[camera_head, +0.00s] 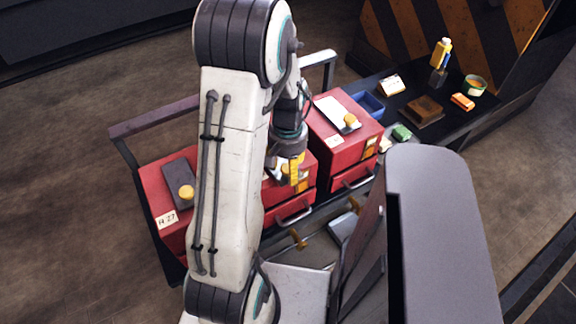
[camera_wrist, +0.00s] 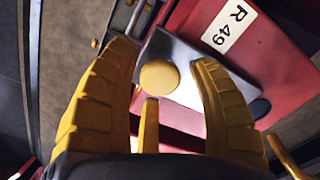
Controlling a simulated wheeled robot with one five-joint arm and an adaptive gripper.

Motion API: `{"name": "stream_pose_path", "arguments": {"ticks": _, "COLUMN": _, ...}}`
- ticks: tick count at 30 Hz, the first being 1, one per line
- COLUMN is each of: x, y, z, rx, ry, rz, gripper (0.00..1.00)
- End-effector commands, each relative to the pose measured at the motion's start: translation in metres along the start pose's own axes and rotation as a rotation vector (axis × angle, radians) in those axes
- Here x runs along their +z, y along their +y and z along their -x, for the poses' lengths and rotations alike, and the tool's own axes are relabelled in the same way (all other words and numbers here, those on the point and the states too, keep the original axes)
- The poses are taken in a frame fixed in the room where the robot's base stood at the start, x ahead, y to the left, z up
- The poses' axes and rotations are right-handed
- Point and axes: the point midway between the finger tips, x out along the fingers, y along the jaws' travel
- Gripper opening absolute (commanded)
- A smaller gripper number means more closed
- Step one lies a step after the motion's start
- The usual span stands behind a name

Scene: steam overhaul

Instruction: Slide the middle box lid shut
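The middle box (camera_head: 272,205) is red and mostly hidden behind my arm in the head view. In the wrist view its red top (camera_wrist: 275,55) bears a white label (camera_wrist: 228,27) reading R 49. Its lid (camera_wrist: 190,60) is a grey plate with a round yellow knob (camera_wrist: 159,75). My gripper (camera_wrist: 166,62) has its yellow fingers spread on both sides of the knob, with visible gaps, holding nothing. In the head view my gripper (camera_head: 291,168) is over the middle box. How far the lid stands open cannot be told.
A left red box (camera_head: 158,182) has a dark lid, and a right red box (camera_head: 328,148) a pale lid, each with a yellow knob. A dark bench (camera_head: 445,128) at the right holds a blue tray (camera_head: 369,104) and several small items. A grey metal frame rail (camera_head: 160,115) runs behind the left box.

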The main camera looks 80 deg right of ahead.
Motion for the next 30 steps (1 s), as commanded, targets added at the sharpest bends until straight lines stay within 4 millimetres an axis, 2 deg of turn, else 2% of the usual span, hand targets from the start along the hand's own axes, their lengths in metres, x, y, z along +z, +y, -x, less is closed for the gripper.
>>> {"name": "stream_pose_path", "arguments": {"ticks": 2, "x": 0.0, "y": 0.0, "z": 0.0, "rx": 0.0, "ry": 0.0, "rz": 0.0, "gripper": 0.47}}
{"name": "stream_pose_path", "arguments": {"ticks": 18, "x": 0.0, "y": 0.0, "z": 0.0, "rx": 0.0, "ry": 0.0, "rz": 0.0, "gripper": 0.0}}
{"name": "stream_pose_path", "arguments": {"ticks": 23, "x": -0.004, "y": -0.005, "z": -0.001, "rx": 0.0, "ry": -0.002, "rz": 0.003, "gripper": 0.0}}
{"name": "stream_pose_path", "arguments": {"ticks": 30, "x": -0.036, "y": -0.036, "z": -0.001, "rx": 0.0, "ry": -0.002, "rz": 0.004, "gripper": 0.0}}
